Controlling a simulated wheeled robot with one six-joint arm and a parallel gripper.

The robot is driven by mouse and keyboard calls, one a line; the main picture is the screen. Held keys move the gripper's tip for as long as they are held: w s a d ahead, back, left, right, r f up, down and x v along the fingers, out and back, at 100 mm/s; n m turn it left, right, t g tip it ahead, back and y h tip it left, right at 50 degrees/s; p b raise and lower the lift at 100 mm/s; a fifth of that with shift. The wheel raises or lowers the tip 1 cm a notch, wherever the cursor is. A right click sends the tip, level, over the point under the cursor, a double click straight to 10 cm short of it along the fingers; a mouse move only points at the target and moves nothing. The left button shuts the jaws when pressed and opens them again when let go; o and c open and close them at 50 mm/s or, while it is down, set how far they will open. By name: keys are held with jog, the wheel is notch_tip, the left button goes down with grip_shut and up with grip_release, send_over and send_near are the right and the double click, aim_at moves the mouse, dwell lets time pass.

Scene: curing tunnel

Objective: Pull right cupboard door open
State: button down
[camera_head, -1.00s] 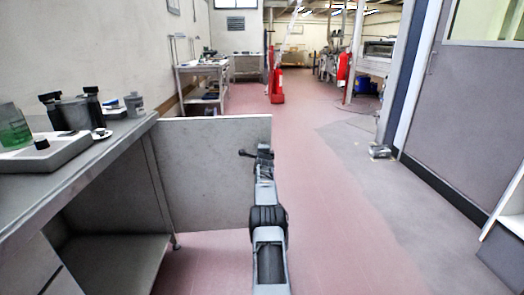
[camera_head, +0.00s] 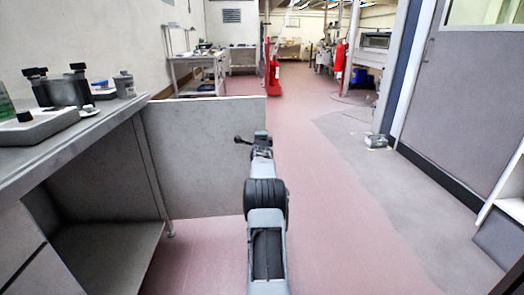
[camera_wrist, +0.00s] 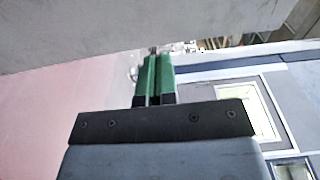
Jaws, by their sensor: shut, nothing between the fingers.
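The right cupboard door (camera_head: 205,158) is a flat grey panel in the head view, standing swung out at the right end of the bench cupboard (camera_head: 105,255), whose inside is exposed. My gripper (camera_head: 260,139) is at the door's free right edge; whether it touches the door cannot be told. In the wrist view its two green fingers (camera_wrist: 153,80) are together with nothing between them. A broad grey surface, likely the door (camera_wrist: 120,25), fills the top of that view. No door handle can be made out.
The bench top (camera_head: 115,118) holds a tray (camera_head: 50,124) and several dark containers. Pink floor is clear to the right of the door. A small grey object (camera_head: 376,141) lies on the floor, and a white shelf unit (camera_head: 510,190) stands at the right edge.

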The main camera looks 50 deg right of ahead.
jog(key=p+v, duration=0.1)
jog(key=v, duration=0.8)
jog(key=shift+s+d+p, duration=0.25)
jog(key=shift+d+p, duration=0.05)
jog(key=shift+p, duration=0.1)
jog(key=w+a+r+n+y+p, duration=0.1)
jog(key=a+r+n+y+p, duration=0.4)
jog(key=a+r+p, duration=0.75)
jog(key=w+a+r+n+y+p, duration=0.3)
jog(key=a+r+n+p, duration=0.5)
jog(key=a, duration=0.8)
jog(key=s+a+r+n+g+y+p, duration=0.2)
jog(key=s+a+r+n+p, duration=0.15)
jog(key=a, duration=0.35)
jog(key=s+a+r+n+g+y+p, duration=0.1)
jog(key=s+a+r+n+y+p, duration=0.15)
jog(key=s+a+r+p, duration=0.3)
jog(key=s+a+r+n+g+p, duration=0.2)
jog(key=s+a+r+n+p, duration=0.1)
jog(key=s, duration=0.5)
jog(key=s+a+r+n+g+y+p, duration=0.1)
jog(key=s+a+r+n+g+p, duration=0.1)
jog(key=s+a+n+p, duration=0.4)
jog(key=s+a+r+p, duration=0.1)
jog(key=a, duration=0.1)
jog(key=shift+s+a+g+p, duration=0.3)
jog(key=shift+s+g+p, duration=0.05)
jog(key=shift+s+g, duration=0.05)
